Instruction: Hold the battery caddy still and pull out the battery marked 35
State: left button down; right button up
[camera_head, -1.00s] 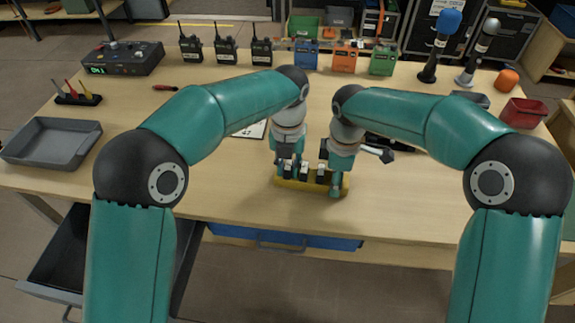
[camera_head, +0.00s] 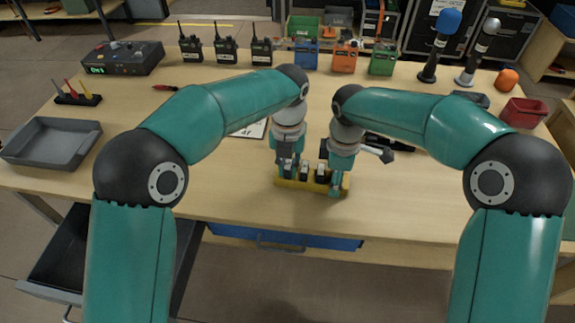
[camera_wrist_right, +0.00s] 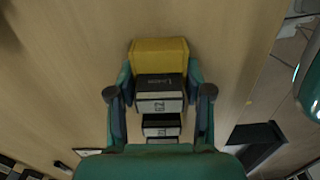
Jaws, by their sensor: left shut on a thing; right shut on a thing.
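The yellow battery caddy (camera_head: 311,185) stands on the workbench near its front edge, with several dark, white-topped batteries in a row. A battery (camera_head: 305,172) shows between my two grippers. My left gripper (camera_head: 286,172) is shut on a battery at the left end of the caddy; that battery is mostly hidden. My right gripper (camera_head: 337,187) is shut on the caddy at its right end. In the right wrist view its fingers lie on both sides of the caddy (camera_wrist_right: 158,55), and labelled batteries (camera_wrist_right: 160,102) show between them. The labels are too small and turned to read surely.
A card (camera_head: 252,129) marked 47 lies behind my left gripper. A grey tray (camera_head: 52,143) is at the left and a red bin (camera_head: 523,113) at the right. Radios (camera_head: 226,48) and colored boxes (camera_head: 344,56) line the back.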

pick_arm(q)
jog(key=shift+r, duration=1.95)
jog(key=shift+r, duration=1.35)
pick_arm(e)
jog(key=o, duration=1.3)
jog(key=shift+c, duration=0.2)
